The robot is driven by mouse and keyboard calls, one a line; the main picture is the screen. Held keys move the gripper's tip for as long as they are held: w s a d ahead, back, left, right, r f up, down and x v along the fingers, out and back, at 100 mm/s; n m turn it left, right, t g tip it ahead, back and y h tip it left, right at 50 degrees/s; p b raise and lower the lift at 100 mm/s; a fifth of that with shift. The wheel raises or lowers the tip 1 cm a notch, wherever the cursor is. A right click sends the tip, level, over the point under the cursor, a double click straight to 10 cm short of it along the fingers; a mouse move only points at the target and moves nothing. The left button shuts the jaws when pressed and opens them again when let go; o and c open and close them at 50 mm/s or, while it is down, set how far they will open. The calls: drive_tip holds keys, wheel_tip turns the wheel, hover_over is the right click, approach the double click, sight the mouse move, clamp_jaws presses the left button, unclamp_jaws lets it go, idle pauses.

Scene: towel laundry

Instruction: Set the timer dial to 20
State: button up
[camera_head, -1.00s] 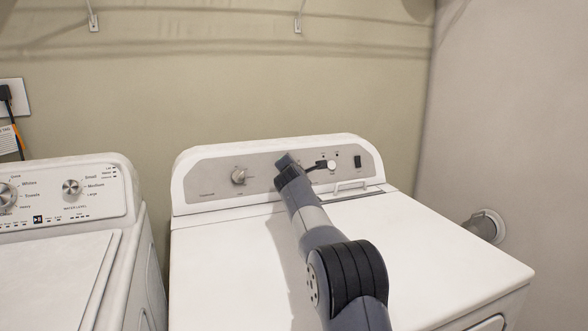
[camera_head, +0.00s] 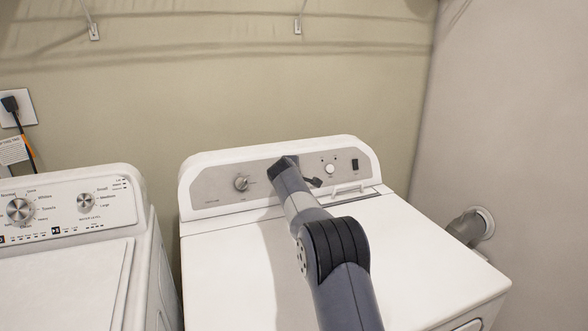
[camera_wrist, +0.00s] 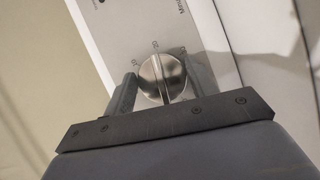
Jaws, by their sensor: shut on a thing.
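The timer dial (camera_wrist: 156,72) is a round silver knob with a raised bar across its face. It sits on the grey panel under a partly visible "Minutes" label. My gripper (camera_wrist: 160,84) has one finger on each side of the dial and is shut on it. The bar runs roughly up and down in the wrist view. In the head view my gripper (camera_head: 300,174) is at the middle of the dryer's control panel (camera_head: 210,190), and my arm hides this dial.
Another silver knob (camera_head: 241,183) is on the panel to the left, and a white round button (camera_head: 330,169) and a dark switch (camera_head: 355,165) are to the right. The washer (camera_head: 70,280) stands left of the dryer (camera_head: 230,270). A wall is close on the right.

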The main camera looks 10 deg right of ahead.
idle(0.3)
drive_tip(key=o, duration=1)
drive_tip(key=shift+c, duration=0.2)
drive_tip(key=b+v, duration=0.2)
drive_tip(key=v, duration=0.8)
drive_tip(key=shift+s+a+r, duration=0.15)
drive_tip(key=shift+s+a, duration=0.05)
drive_tip(key=shift+s, duration=0.15)
drive_tip(key=shift+p+x, duration=1.15)
drive_tip(key=shift+x, duration=4.25)
